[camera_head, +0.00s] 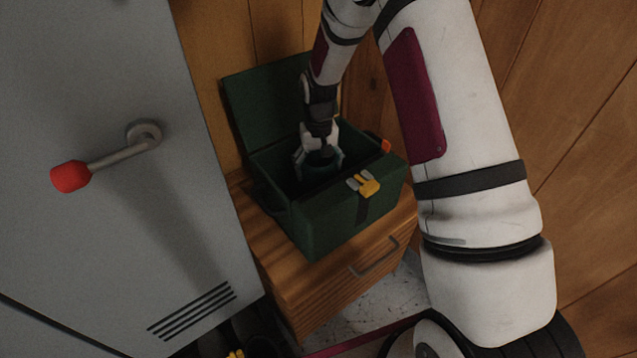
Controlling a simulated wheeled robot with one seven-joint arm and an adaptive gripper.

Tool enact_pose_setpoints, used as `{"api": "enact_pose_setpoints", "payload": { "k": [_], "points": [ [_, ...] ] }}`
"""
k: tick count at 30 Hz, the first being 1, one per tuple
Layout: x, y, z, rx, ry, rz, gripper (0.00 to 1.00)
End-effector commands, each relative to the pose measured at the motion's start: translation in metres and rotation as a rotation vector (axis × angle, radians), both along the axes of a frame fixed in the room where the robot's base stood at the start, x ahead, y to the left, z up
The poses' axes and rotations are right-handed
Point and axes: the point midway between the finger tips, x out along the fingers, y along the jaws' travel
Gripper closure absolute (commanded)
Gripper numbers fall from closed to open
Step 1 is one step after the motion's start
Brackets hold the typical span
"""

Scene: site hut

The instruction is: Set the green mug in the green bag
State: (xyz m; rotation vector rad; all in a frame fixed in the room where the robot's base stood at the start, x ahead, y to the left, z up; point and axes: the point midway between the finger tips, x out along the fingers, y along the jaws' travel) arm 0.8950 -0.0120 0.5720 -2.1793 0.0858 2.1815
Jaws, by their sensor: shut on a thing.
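The green bag (322,228) is a dark green box-shaped bag with its lid raised at the back, standing on a wooden drawer cabinet. My gripper (318,163) reaches down through the bag's open top. It is shut on the green mug (321,172), of which only a small dull green part shows between the fingers. The mug is inside the bag's opening. The bag's front wall and the shadow hide its base, so I cannot tell whether it touches the bottom.
The wooden cabinet (300,293) has a metal handle on its front. A grey door or locker (100,230) with a red-tipped lever (72,176) stands close on the left. Wooden plank walls are behind and on the right. A yellow-and-grey clasp (366,185) sits on the bag's front rim.

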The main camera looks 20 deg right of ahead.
Motion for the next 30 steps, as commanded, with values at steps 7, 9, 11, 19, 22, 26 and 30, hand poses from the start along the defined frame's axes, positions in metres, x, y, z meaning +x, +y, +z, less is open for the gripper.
{"api": "enact_pose_setpoints", "payload": {
  "k": [7, 9, 11, 19, 22, 26, 30],
  "points": [
    [0.0, 0.0, -0.017, 0.0, 0.0, 0.0, 0.58],
    [0.0, 0.0, -0.028, 0.0, 0.001, 0.001, 0.58],
    [0.0, 0.0, -0.038, 0.0, 0.002, 0.001, 0.58],
    [0.001, 0.0, -0.05, 0.0, -0.002, 0.001, 0.58],
    [0.001, 0.0, -0.05, 0.0, -0.002, 0.001, 0.58],
    [0.0, 0.0, -0.053, 0.0, -0.001, 0.001, 0.58],
    [0.0, 0.0, -0.053, 0.0, 0.0, 0.001, 0.0]
  ]
}}
